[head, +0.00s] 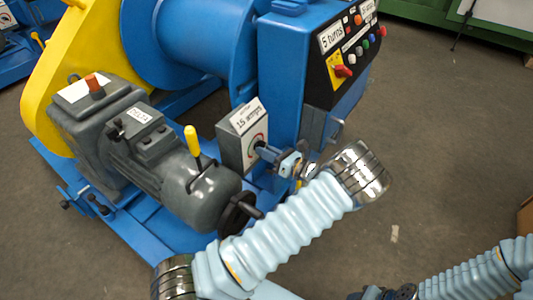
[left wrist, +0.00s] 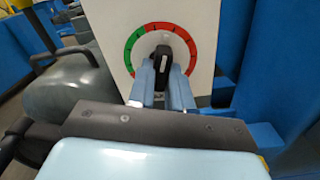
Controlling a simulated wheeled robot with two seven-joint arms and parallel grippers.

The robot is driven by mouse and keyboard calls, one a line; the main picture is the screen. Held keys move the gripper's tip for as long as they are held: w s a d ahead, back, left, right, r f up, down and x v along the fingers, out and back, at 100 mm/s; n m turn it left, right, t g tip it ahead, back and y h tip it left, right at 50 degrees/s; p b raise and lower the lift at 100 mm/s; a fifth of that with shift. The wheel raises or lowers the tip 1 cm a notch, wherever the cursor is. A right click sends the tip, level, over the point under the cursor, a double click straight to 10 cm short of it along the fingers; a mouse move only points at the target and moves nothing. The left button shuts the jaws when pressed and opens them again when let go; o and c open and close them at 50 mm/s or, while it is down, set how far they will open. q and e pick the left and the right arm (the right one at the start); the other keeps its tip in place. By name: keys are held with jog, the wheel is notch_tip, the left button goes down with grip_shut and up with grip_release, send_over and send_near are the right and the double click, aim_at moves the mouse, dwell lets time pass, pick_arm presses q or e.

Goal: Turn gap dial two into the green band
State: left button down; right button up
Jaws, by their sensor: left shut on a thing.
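A gap dial (left wrist: 163,52) is on the pale face of a box, with a ring of red and green arcs around a black knob. I cannot tell where its pointer stands or read a number for it. In the head view the same box (head: 230,150) stands beside the blue cabinet, and its dial shows partly. My left gripper (head: 264,152) reaches it from the right. In the left wrist view its two blue fingers (left wrist: 164,85) are shut on the black knob, covering the lower middle of the dial. My right gripper is out of view; only part of that arm shows, lower right.
A grey motor (head: 165,165) with a yellow lever (head: 192,141) stands left of the box. A blue control cabinet (head: 290,75) with buttons and a red switch (head: 343,71) stands behind. Open floor (head: 450,130) lies to the right.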

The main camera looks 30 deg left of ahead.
pick_arm(q)
jog(key=shift+w+f+n+b, duration=0.1)
jog(key=shift+n+b, duration=1.6)
jog(key=shift+n, duration=2.2)
jog(key=shift+w+n+b, duration=0.1)
jog(key=shift+n+b, duration=1.55)
jog(key=shift+n, duration=2.25)
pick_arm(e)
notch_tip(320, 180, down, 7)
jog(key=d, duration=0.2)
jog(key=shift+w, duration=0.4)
pick_arm(q)
jog(key=c, duration=1)
grip_release()
jog(key=shift+c, duration=0.2)
jog(key=s+d, duration=0.1)
jog(key=d, duration=1.3)
